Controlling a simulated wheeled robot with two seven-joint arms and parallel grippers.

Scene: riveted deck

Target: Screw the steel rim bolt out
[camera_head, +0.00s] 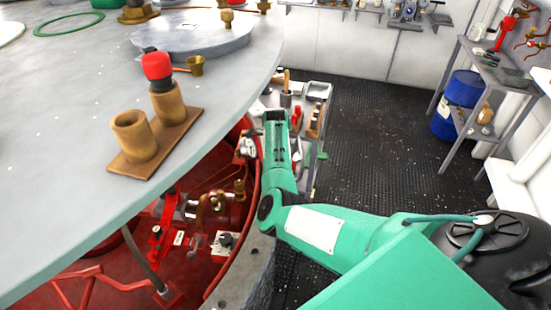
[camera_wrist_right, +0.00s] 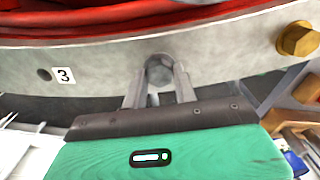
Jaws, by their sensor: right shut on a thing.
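In the right wrist view, the steel rim bolt (camera_wrist_right: 159,71) is a grey head on the outer face of the pale metal rim (camera_wrist_right: 105,62). The two grey fingers of my right gripper (camera_wrist_right: 159,82) are on either side of the bolt head and closed on it. The bolt's shank is hidden, so I cannot tell how far it is in. In the head view my green right arm reaches in from the lower right, beside the red ring (camera_head: 257,178); the fingertips and the bolt cannot be made out there. My left gripper is not in view.
In the wrist view, a brass bolt (camera_wrist_right: 298,39) sits on the rim to the right, and a label "3" (camera_wrist_right: 65,76) is at left beside a dark hole (camera_wrist_right: 44,75). The head view shows a two-socket wooden holder (camera_head: 143,155), a cart (camera_head: 317,92), and open floor (camera_head: 385,135).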

